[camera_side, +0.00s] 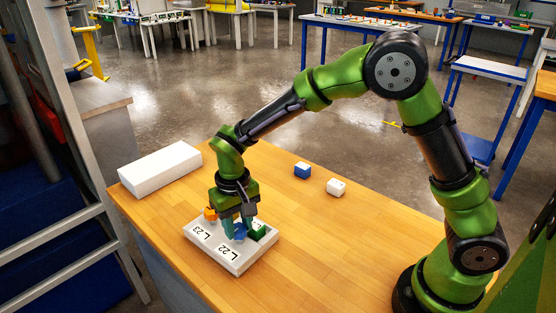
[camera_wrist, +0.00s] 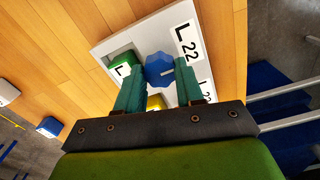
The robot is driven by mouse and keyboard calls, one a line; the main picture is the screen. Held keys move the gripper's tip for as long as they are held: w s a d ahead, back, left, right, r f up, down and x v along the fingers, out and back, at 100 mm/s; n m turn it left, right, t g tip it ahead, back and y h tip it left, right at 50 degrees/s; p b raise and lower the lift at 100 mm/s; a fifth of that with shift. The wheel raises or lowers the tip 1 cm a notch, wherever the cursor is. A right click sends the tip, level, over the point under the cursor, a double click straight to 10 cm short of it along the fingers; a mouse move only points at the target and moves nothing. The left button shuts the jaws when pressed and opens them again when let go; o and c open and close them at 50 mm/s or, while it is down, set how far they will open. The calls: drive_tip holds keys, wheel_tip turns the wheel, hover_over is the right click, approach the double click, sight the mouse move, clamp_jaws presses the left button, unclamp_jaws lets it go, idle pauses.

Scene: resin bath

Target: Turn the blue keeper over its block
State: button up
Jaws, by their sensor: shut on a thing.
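The blue keeper (camera_wrist: 158,67) is an eight-sided knob with a short pale line on its face. It sits on the white plate (camera_wrist: 104,50), beside the label L 22. In the side view the keeper (camera_side: 240,232) shows low between my fingers, and the plate (camera_side: 233,265) lies on the wooden bench. My gripper (camera_side: 238,228) points down with its two teal fingers on either side of the keeper, shut on it. The fingertips also show in the wrist view (camera_wrist: 159,72). The block under the keeper is hidden.
A green piece (camera_side: 258,233) and an orange piece (camera_side: 210,213) sit on the same plate, close to my fingers. A long white box (camera_side: 160,168) lies behind it. A blue-and-white cube (camera_side: 302,171) and a mostly white cube (camera_side: 337,187) stand farther right. The bench between is clear.

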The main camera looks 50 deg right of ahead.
sight(242, 229)
drive_tip(key=shift+r, duration=0.1)
drive_tip(key=o, duration=1.1)
drive_tip(key=shift+c, duration=0.2)
wheel_tip(242, 229, up, 17)
drive_tip(key=s+d+t+y, duration=0.1)
drive_tip(key=s+d+t, duration=0.2)
drive_tip(key=s+d, duration=0.2)
drive_tip(key=s+d+r+m+t+y, duration=0.1)
drive_tip(key=s+d+t, duration=0.3)
drive_tip(key=s, duration=0.8)
drive_tip(key=shift+s+d+m, duration=0.2)
drive_tip(key=shift+d+m, duration=0.1)
drive_tip(key=shift+d, duration=0.9)
